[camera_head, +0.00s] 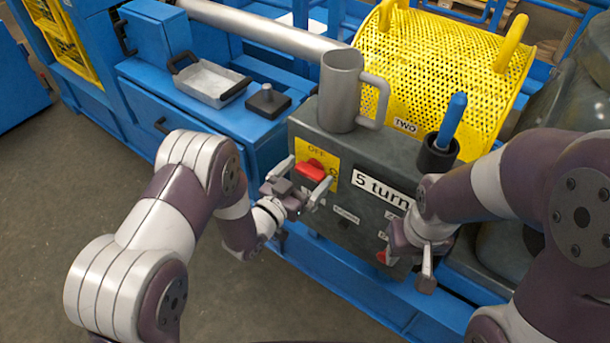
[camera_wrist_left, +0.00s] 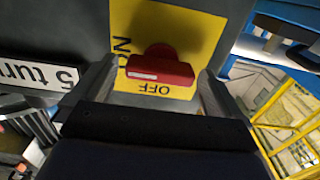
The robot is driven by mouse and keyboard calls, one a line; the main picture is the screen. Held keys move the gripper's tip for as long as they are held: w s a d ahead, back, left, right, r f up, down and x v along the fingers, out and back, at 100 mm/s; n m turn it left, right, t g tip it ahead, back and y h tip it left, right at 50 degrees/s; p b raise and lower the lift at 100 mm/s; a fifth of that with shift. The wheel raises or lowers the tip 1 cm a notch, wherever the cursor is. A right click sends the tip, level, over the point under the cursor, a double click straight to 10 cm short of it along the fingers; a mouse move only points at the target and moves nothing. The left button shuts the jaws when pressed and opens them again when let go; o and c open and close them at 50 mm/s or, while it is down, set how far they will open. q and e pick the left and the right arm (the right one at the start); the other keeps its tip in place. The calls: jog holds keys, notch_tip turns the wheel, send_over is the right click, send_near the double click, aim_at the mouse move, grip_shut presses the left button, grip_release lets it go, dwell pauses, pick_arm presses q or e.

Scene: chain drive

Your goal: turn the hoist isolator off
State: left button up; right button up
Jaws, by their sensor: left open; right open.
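The hoist isolator is a red handle (camera_head: 310,170) on a yellow plate (camera_head: 325,152) on the front of a dark grey box (camera_head: 350,230). In the left wrist view the red handle (camera_wrist_left: 160,70) lies crosswise, its white-marked end towards the ON lettering (camera_wrist_left: 122,50) at the left; the OFF lettering (camera_wrist_left: 155,88) is below it, upside down. My left gripper (camera_head: 303,182) is open in front of the handle, one finger to each side; I cannot tell whether they touch it. My right gripper (camera_head: 408,262) is at the box's lower right, its fingers partly hidden.
A grey mug-like vessel (camera_head: 341,90) and a blue-handled tool in a dark cup (camera_head: 452,120) stand on the box. A "5 turn" label (camera_head: 382,190) is on its front. A yellow perforated guard (camera_head: 450,60) is behind. A metal tray (camera_head: 210,83) sits left on the blue bench.

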pick_arm(q)
jog(key=c, duration=1)
jog(key=shift+r+n, duration=0.1)
jog(key=shift+n, duration=0.2)
jog(key=n+p, duration=0.1)
jog(key=n, duration=0.3)
jog(key=shift+a, duration=0.1)
jog(key=n+p, duration=0.1)
jog(key=n, duration=0.4)
jog(key=shift+w, duration=0.1)
jog(key=n+p, duration=0.1)
jog(key=n, duration=0.3)
jog(key=shift+a, duration=0.1)
jog(key=shift+w+n+p, duration=0.1)
jog(key=shift+n+p, duration=0.35)
jog(key=shift+n, duration=1.65)
